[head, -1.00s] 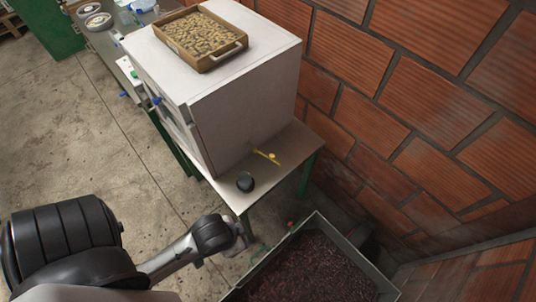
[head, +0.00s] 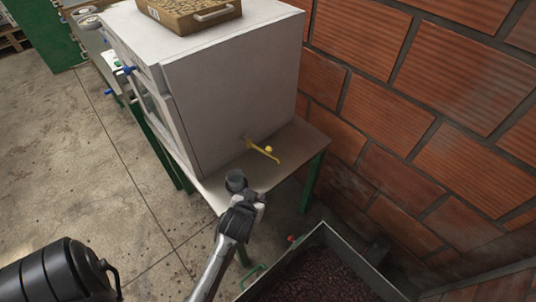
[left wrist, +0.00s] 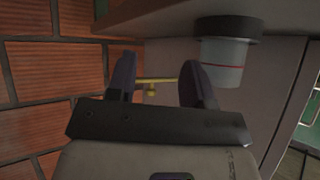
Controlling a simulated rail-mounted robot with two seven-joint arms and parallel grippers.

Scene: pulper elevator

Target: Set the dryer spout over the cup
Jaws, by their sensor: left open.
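The dryer is a large white box (head: 230,85) on a table. Its yellow spout (head: 262,150) sticks out low from the side facing me, with a small yellow knob on it. The dark cup (head: 236,181) stands on the table, left of the spout and apart from it. My left gripper (head: 250,196) is just in front of the cup. In the left wrist view, which looks upside down, the open fingers (left wrist: 158,72) have the spout (left wrist: 152,81) beyond the gap between them. The grey cup (left wrist: 222,65) with its dark base is beside the right finger, outside the gap. My right gripper is out of view.
A tray of beans (head: 195,12) sits on the dryer. The table (head: 292,150) is bare around the spout. A brick wall (head: 420,100) closes the right side. A bin of dark red material (head: 318,270) stands at front right. Floor (head: 110,180) is open at left.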

